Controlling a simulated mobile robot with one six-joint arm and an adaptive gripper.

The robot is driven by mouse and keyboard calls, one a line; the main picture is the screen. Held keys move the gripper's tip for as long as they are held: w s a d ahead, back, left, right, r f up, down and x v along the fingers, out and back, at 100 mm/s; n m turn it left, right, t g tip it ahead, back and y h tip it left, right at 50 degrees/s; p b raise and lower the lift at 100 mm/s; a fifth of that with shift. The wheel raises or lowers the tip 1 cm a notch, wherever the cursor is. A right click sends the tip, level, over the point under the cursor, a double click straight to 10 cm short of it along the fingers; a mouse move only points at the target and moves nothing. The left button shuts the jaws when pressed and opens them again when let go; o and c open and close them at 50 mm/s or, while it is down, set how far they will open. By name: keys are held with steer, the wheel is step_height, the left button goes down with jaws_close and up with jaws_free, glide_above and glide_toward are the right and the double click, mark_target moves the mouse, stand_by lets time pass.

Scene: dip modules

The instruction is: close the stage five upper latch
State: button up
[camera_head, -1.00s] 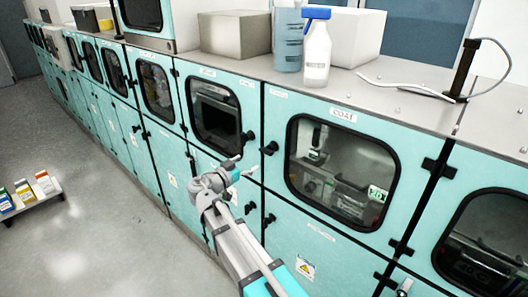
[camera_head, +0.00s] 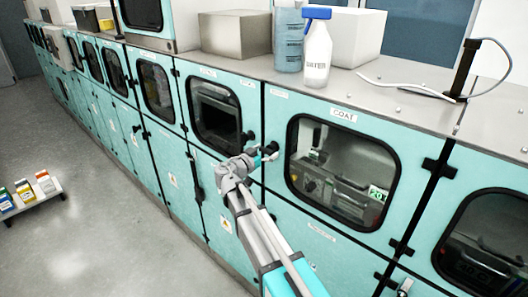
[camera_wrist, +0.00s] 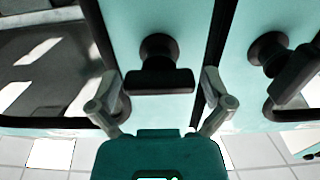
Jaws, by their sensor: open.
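My gripper (camera_head: 260,156) is at the upper latch (camera_head: 271,148) on the left edge of the door labelled COAT. In the wrist view, my gripper (camera_wrist: 160,84) has its fingers spread, one on each side of this black latch (camera_wrist: 157,48), and holds nothing. The latch's bar handle lies across the picture between the fingers. I cannot tell whether the fingers touch it. A second black latch (camera_head: 248,136) is on the neighbouring door across the seam. It also shows at the right of the wrist view (camera_wrist: 268,50), with its handle slanted. No stage number is readable.
The COAT door has a dark window (camera_head: 340,170). A bottle with a blue trigger (camera_head: 317,55), a blue-grey container (camera_head: 289,40) and a box (camera_head: 235,35) stand on the cabinet top. A low cart (camera_head: 40,196) stands far left. The floor (camera_head: 100,240) beside it is clear.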

steer(key=shift+c, duration=0.3)
steer(key=c, duration=0.9)
steer(key=shift+o, duration=0.2)
steer(key=shift+a, duration=0.15)
